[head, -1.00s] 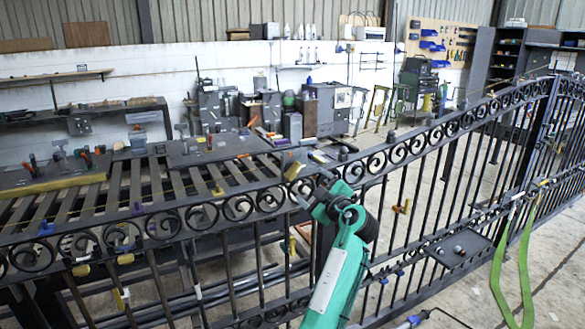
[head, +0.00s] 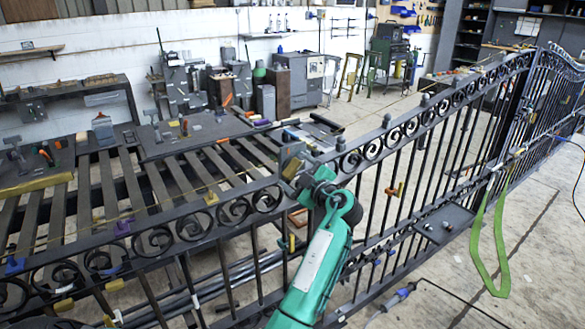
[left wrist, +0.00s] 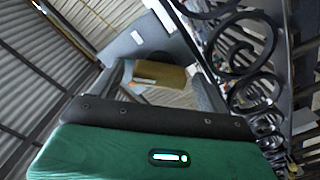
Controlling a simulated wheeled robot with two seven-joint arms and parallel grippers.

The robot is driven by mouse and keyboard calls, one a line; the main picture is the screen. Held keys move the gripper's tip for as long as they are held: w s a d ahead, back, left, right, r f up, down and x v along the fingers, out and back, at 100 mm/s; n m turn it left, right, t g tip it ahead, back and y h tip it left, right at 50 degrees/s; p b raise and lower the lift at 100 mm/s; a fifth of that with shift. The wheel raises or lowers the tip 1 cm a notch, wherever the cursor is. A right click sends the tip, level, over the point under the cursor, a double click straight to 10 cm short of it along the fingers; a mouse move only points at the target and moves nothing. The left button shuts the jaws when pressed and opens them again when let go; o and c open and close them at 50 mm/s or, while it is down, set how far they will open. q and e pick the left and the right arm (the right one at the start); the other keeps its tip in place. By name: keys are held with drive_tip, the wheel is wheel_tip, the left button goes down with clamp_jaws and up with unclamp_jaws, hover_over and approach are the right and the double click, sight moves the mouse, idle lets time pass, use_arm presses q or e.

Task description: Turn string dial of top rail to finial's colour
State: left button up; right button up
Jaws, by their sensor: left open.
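The dark iron gate's top rail (head: 150,222) carries a row of scrolls and small dark grey finials (head: 388,121). A gold-brown block (head: 291,168) sits at the top rail, close to my left gripper (head: 300,172). I cannot tell if this block is the string dial. In the left wrist view the block (left wrist: 160,82) shows between the grey fingers of my left gripper (left wrist: 162,68), which are apart. Contact with the block cannot be made out. Scrolls (left wrist: 240,55) run close along the right of that view. My right gripper is out of view.
A green strap (head: 478,255) hangs from the gate at right, near a small dark shelf (head: 440,225). Concrete floor at right is mostly clear.

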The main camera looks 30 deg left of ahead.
use_arm(q)
drive_tip(key=shift+d, duration=0.1)
drive_tip(key=c, duration=1)
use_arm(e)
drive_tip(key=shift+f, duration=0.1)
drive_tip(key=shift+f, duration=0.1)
